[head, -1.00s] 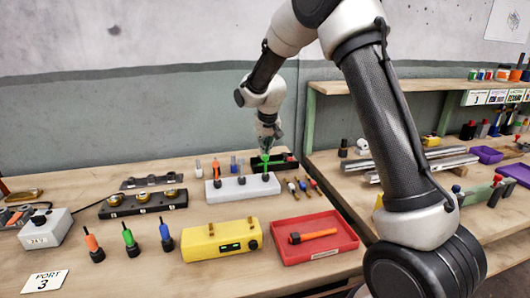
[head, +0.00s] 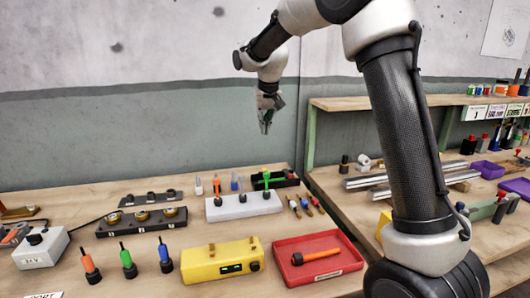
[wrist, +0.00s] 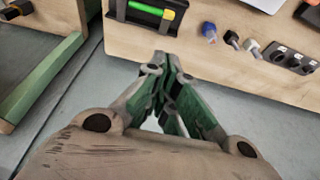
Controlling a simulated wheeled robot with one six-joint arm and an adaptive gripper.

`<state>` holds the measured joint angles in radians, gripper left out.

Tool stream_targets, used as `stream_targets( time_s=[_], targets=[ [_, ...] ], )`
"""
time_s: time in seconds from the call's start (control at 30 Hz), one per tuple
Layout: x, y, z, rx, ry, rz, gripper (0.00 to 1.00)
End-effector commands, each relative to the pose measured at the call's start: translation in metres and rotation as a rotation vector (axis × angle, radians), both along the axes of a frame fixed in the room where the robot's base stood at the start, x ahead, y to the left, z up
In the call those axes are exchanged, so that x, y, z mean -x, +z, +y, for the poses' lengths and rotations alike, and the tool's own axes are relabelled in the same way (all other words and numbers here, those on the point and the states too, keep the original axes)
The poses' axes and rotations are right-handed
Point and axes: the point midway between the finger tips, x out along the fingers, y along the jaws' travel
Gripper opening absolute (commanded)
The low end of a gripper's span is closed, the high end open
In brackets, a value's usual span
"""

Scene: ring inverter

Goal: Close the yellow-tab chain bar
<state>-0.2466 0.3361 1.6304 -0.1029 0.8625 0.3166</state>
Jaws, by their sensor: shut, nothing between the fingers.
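My gripper (head: 265,122) is above the back of the workbench, against the wall, pointing down. It also shows in the wrist view (wrist: 166,60), with its green-grey fingers together and nothing between them. Below it stands a white block (head: 240,206) holding an orange, a blue and a green-topped piece (head: 266,177). The gripper is clear of them. A dark bar with brass round contacts (head: 142,222) lies to the left, and another dark bar with several holes (head: 150,198) lies behind it. I cannot make out a yellow tab on either bar.
A yellow box with a display (head: 222,262) and a red tray (head: 318,260) stand in front. Orange, green and blue plugs (head: 127,262) stand front left. A grey-white switch box (head: 42,248) is at far left. A second bench with metal tubes is at right.

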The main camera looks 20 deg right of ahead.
Motion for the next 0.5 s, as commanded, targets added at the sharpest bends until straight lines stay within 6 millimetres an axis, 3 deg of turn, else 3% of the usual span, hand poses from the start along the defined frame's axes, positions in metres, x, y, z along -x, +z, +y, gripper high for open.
stream_targets(
  time_s=[0.17, 0.5],
  targets=[
    [-0.004, -0.010, 0.000, 0.006, 0.011, 0.009, 0.00],
    [-0.025, -0.077, 0.000, 0.005, 0.010, 0.010, 0.00]
  ],
)
